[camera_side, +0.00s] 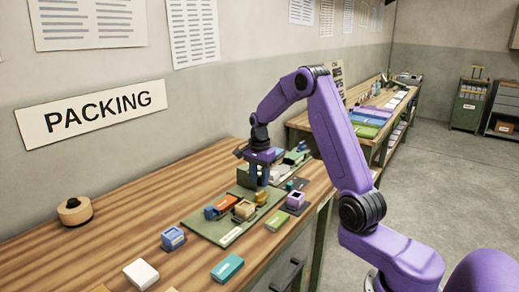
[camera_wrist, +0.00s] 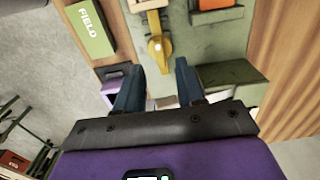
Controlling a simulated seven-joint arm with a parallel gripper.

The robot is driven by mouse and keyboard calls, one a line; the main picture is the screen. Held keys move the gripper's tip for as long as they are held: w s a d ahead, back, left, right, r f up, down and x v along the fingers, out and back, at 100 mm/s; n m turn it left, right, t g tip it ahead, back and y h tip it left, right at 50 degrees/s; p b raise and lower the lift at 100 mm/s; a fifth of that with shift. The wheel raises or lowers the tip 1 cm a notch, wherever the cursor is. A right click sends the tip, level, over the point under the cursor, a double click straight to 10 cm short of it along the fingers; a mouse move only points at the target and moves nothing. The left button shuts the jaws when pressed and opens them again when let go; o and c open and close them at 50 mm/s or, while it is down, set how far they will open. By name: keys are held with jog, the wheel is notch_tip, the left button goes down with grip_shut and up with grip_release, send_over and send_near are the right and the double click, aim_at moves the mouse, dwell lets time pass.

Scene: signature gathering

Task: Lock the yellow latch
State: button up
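In the side view a small yellow part (camera_side: 261,198) sits on the green board (camera_side: 205,228) close below my gripper (camera_side: 260,182). In the wrist view my gripper (camera_wrist: 159,66) has its two blue fingers spread apart with nothing between them. The latch lies ahead of the gap, and I see no contact. Whether it is locked is not clear.
A green box marked FIELD (camera_wrist: 92,30) and a purple holder (camera_wrist: 113,88) stand left in the wrist view; an orange block (camera_wrist: 215,4) is at upper right. On the wooden table are a tape roll (camera_side: 75,211), a blue block (camera_side: 173,238), a white block (camera_side: 140,274) and a teal box (camera_side: 227,268).

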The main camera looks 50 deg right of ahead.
notch_tip(320, 180, up, 13)
jog(key=shift+f, duration=0.2)
dwell(0.5)
jog(key=s+a+f+n, duration=0.1)
jog(key=s+a+n, duration=0.5)
jog(key=a, duration=0.5)
jog(key=s+a+n, duration=0.4)
jog(key=a+n, duration=0.5)
jog(key=a, duration=0.1)
jog(key=s+a+f+n, duration=0.1)
jog(key=s+f+n, duration=0.1)
jog(key=s+n, duration=0.6)
jog(key=s+a+f+n, duration=0.2)
jog(key=s+n, duration=0.5)
jog(key=s, duration=0.8)
jog(key=shift+s+f+n, duration=0.35)
jog(key=shift+n, duration=0.05)
